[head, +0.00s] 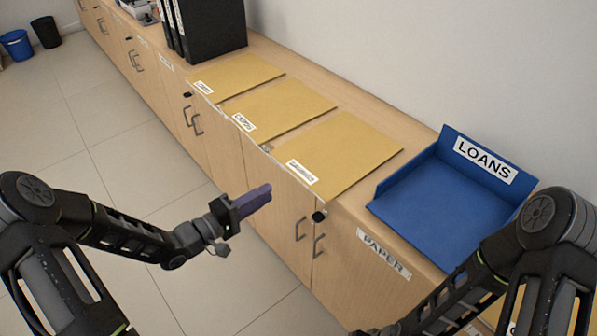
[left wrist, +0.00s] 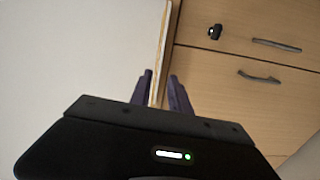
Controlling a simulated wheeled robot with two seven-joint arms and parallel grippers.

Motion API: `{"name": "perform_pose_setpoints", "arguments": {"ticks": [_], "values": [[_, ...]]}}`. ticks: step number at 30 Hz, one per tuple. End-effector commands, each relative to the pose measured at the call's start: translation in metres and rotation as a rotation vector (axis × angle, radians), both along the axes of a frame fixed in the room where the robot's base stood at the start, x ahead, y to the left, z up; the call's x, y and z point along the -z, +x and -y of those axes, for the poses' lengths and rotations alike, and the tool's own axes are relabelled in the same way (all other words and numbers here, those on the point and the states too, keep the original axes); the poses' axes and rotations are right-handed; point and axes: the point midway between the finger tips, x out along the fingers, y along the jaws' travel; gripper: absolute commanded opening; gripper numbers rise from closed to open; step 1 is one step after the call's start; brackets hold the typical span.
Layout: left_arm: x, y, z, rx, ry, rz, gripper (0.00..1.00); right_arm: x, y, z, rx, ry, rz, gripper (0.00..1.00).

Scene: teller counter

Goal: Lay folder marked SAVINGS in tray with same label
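Three flat tan folders lie in a row on the wooden counter. The nearest (head: 340,152) has a small front-edge label that seems to read SAVINGS. The middle one (head: 278,107) seems to read CARDS, the far one (head: 236,73) LOANS. A blue tray (head: 425,205) labelled LOANS stands right of the row, empty where visible. No tray labelled SAVINGS is visible. My left gripper (head: 268,191) is in front of the counter, apart from the folders. In the left wrist view its fingers (left wrist: 162,82) are parted and nothing is held. My right arm enters at bottom right; its gripper is out of view.
Cabinet doors with handles (head: 301,228) form the front, with a PAPER label (head: 384,252) at right. Tan material (head: 497,312) is partly hidden behind my right arm.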

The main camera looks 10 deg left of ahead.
Motion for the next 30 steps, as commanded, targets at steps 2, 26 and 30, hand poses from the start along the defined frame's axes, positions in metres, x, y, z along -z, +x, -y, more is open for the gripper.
{"name": "perform_pose_setpoints", "arguments": {"ticks": [2, 26, 30], "values": [[-0.002, 0.0, 0.0, 0.001, -0.043, -0.022, 0.23, 0.0, 0.0, 0.0, -0.001, 0.0, -0.001, 0.33], [0.0, 0.022, 0.02, 0.001, -0.066, -0.041, 0.23, 0.012, 0.0, 0.0, -0.001, 0.0, 0.0, 0.33], [0.001, 0.038, 0.033, 0.001, -0.066, -0.041, 0.23, 0.02, 0.0, 0.0, -0.001, 0.0, 0.0, 0.33]]}}
